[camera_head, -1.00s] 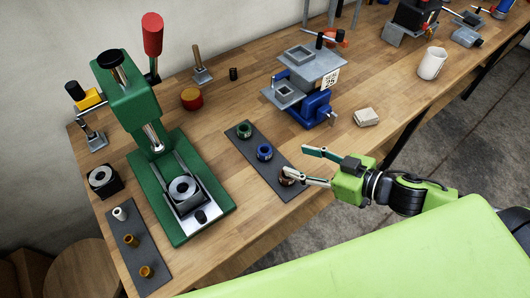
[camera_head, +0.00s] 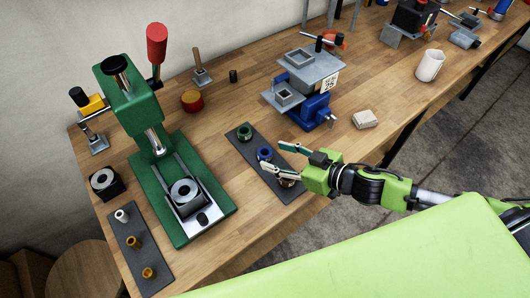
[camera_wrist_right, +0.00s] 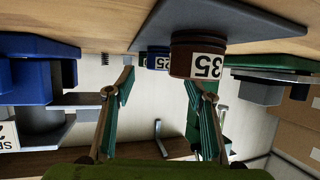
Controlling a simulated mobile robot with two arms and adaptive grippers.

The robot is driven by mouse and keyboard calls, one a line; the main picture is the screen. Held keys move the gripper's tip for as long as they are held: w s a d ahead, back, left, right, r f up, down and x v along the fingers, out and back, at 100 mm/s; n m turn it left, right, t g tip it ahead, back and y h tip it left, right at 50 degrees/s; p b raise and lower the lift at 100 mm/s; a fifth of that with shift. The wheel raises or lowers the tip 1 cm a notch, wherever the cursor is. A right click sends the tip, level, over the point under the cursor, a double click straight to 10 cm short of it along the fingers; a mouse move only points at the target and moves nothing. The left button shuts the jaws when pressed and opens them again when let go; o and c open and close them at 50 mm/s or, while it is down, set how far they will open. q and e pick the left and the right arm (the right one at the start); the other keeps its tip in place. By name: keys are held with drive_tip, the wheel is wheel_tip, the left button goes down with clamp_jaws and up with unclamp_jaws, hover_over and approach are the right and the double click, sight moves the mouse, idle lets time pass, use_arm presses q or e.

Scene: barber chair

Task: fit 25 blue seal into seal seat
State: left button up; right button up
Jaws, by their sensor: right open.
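The blue seal (camera_head: 264,153) stands on a dark strip between a green seal (camera_head: 244,132) and a brown seal (camera_head: 287,182). In the right wrist view the blue seal (camera_wrist_right: 158,61) bears 25, behind the brown seal (camera_wrist_right: 195,55) marked 35. My right gripper (camera_head: 273,158) is open and empty; its fingers point at the blue seal, with the tips just short of or beside it. A finger partly hides the brown seal. My left gripper is out of view.
A green press (camera_head: 185,215) stands at the left, with a strip of small parts (camera_head: 140,255) beside it. A red-yellow round container (camera_head: 191,101) is at the back. Bare wood lies between strip and fixture.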

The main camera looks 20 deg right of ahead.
sight(267, 153)
drive_tip(key=shift+p+x, duration=0.4)
drive_tip(key=shift+x, duration=1.3)
drive_tip(key=c, duration=1)
drive_tip(key=shift+r, duration=0.1)
